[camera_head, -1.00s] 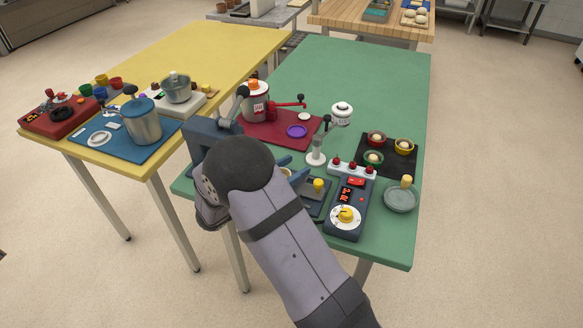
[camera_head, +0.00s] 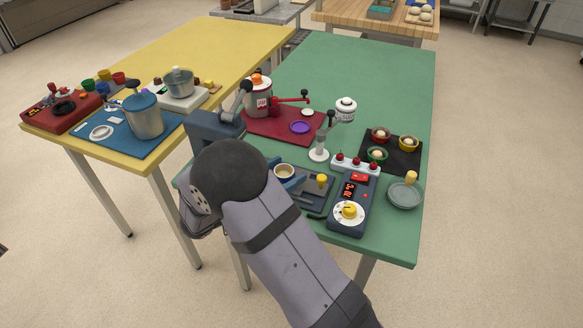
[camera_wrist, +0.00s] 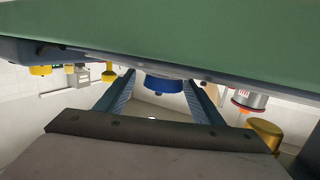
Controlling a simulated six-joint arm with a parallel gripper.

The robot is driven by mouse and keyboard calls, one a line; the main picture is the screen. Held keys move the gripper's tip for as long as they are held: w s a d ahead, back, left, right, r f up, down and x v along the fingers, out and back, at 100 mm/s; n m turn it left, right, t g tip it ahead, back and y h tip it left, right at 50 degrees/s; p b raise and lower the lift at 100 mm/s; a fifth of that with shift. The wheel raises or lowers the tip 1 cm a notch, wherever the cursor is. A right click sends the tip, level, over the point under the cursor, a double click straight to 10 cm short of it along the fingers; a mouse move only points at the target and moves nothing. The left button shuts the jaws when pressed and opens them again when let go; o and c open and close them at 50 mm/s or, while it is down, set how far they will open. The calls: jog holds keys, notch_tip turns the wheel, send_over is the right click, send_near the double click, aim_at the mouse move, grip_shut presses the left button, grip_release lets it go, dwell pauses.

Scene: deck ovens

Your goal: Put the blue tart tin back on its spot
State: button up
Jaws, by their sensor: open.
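In the wrist view a blue round thing (camera_wrist: 165,84), which looks like the blue tart tin, lies between my fingertips. My gripper (camera_head: 283,180) is open around it, near the table top; in the wrist view its two fingers (camera_wrist: 160,88) stand apart. Whether they touch the tin cannot be told.
Between tin and mat stand a dark control box (camera_head: 350,203), a white bar with red knobs (camera_head: 355,163) and a lever stand (camera_head: 319,152). A white jar (camera_head: 345,108) and a grey dish (camera_head: 405,194) are near. The far green table is clear.

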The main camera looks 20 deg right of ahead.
jog(key=shift+v, duration=1.4)
jog(key=shift+o, duration=0.6)
jog(key=shift+s, duration=0.15)
jog(key=shift+d, duration=0.1)
